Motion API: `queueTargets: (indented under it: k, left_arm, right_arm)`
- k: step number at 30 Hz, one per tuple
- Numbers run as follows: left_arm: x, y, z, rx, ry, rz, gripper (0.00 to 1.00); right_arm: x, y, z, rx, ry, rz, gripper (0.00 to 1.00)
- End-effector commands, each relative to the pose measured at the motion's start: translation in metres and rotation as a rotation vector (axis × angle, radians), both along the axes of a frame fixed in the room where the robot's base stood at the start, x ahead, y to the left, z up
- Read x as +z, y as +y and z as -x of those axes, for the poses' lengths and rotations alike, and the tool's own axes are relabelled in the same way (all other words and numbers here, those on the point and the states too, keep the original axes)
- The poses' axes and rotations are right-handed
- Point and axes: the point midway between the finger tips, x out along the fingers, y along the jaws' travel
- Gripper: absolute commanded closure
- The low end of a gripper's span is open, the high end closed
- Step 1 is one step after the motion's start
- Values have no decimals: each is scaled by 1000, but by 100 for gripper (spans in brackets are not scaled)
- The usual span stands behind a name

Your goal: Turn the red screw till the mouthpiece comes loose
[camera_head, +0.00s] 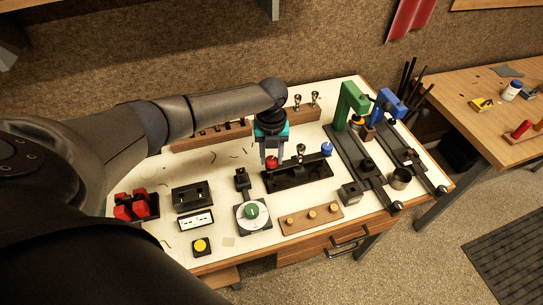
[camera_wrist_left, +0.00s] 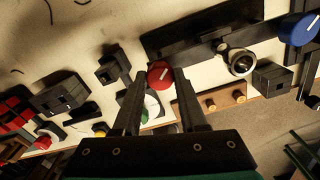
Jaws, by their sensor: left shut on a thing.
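The red screw (camera_head: 271,163) is a round red knob at the left end of a black puller (camera_head: 299,178) on the bench. My left gripper (camera_head: 270,155) points down over it, shut on the knob. In the left wrist view the red screw (camera_wrist_left: 160,74), with a pale line across its top, sits between the two black fingertips (camera_wrist_left: 160,82). The silver mouthpiece (camera_head: 301,150) stands upright in the middle of the puller. It also shows in the wrist view (camera_wrist_left: 241,63). Whether it is loose I cannot tell. My right gripper is out of view.
A blue knob (camera_head: 327,148) sits at the puller's right end. A green clamp (camera_head: 350,103) and a blue clamp (camera_head: 388,103) stand to the right. A dial with a green knob (camera_head: 251,211) and a wooden block with pegs (camera_head: 312,217) lie in front. A wooden rack is behind.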

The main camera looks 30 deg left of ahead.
Motion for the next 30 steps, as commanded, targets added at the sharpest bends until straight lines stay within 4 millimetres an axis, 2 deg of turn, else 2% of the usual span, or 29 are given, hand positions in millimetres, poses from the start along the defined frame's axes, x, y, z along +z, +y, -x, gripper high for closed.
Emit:
queueTargets:
  k: [18,30]
  left_arm:
    - [0,-1,0,-557,1,2,100]
    - [0,0,0,-757,1,2,100]
  right_arm:
    - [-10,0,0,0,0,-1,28]
    - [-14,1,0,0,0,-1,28]
